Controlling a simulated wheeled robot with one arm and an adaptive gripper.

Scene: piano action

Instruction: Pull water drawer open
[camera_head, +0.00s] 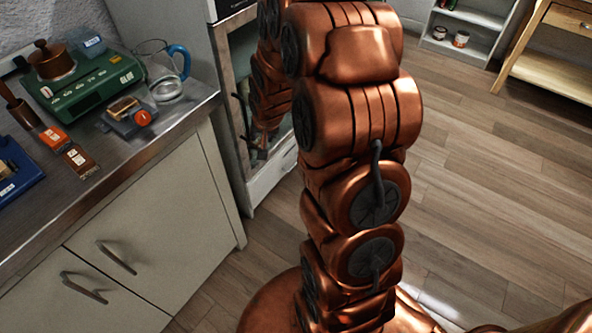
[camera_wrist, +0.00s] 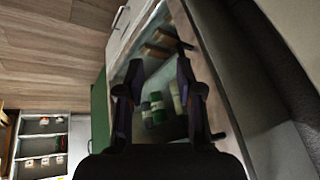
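No label shows which front is the water drawer. A pale drawer front (camera_head: 272,180) sits low in the tall unit at the centre of the head view, partly behind my copper arm. The wrist view is turned on its side and shows a pale front with a small handle (camera_wrist: 118,18) at the top. My gripper (camera_wrist: 158,68) is open, its two dark fingers apart and empty. It faces a glazed or open compartment holding green-labelled jars (camera_wrist: 152,112). I cannot tell whether a finger touches anything.
A metal counter (camera_head: 170,118) on the left holds a green scale (camera_head: 85,85), a glass jug (camera_head: 168,88) and small boxes. Cabinet handles (camera_head: 116,257) project below it. Wood floor (camera_head: 480,180) is clear on the right. Shelves (camera_head: 462,32) stand at the back.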

